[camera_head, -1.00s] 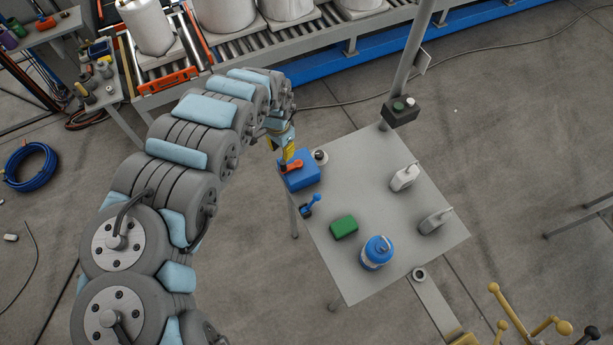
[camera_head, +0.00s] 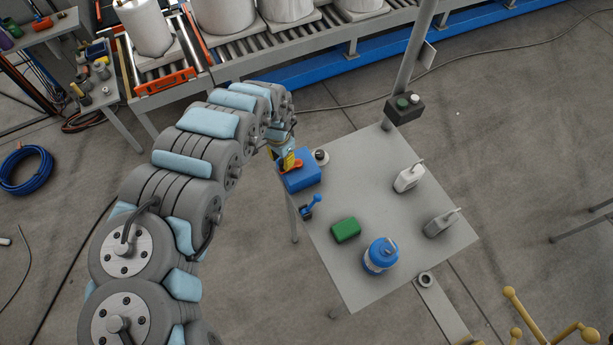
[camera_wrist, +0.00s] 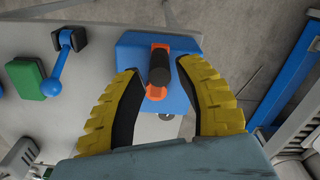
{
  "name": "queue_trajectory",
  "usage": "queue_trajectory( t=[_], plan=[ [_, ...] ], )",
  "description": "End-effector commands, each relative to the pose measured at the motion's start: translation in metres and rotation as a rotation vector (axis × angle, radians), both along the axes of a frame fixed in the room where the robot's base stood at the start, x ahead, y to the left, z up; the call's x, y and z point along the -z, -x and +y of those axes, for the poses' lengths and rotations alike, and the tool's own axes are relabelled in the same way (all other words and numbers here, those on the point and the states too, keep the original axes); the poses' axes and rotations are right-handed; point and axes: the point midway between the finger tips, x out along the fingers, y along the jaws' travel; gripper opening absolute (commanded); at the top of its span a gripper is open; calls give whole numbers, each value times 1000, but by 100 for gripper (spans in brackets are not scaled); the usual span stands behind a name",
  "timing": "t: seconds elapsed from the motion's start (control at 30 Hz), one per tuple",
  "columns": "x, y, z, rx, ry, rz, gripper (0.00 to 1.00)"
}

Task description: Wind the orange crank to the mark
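The orange crank (camera_wrist: 155,92) sits on a blue box (camera_wrist: 128,58) and has a dark upright handle (camera_wrist: 159,68). In the head view the crank (camera_head: 297,167) and box (camera_head: 301,181) are at the table's left corner, partly behind my gripper. My gripper (camera_wrist: 160,72) has two yellow, dark-lined fingers spread wide, one on each side of the handle. Gaps show between the fingers and the handle. My gripper also shows small in the head view (camera_head: 289,160), right at the crank. I cannot make out the mark.
The grey table (camera_head: 360,190) also carries a blue lever (camera_head: 314,202), a green block (camera_head: 345,230), a blue-and-white container (camera_head: 380,255) and two pale jugs (camera_head: 409,178). A post with a button box (camera_head: 404,107) rises at the far corner. A roller conveyor runs behind.

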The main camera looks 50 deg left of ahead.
Motion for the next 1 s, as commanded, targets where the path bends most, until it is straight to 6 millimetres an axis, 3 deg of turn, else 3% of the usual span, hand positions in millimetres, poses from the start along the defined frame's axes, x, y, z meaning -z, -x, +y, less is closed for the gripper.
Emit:
queue_trajectory(
  t=[0.07, 0.2, 0.47, 0.67, 0.77, 1.0],
  plan=[
    [0, 0, 0, 0, 0, 0, 35],
    [0, 0, 0, 0, 1, 0, 8],
    [-2, 0, -4, 1, 1, 1, 8],
    [-3, 2, -21, 1, 6, 6, 13],
    [-1, 1, -24, 0, 4, 1, 8],
    [0, 0, -23, 0, 1, 0, 8]
  ],
)
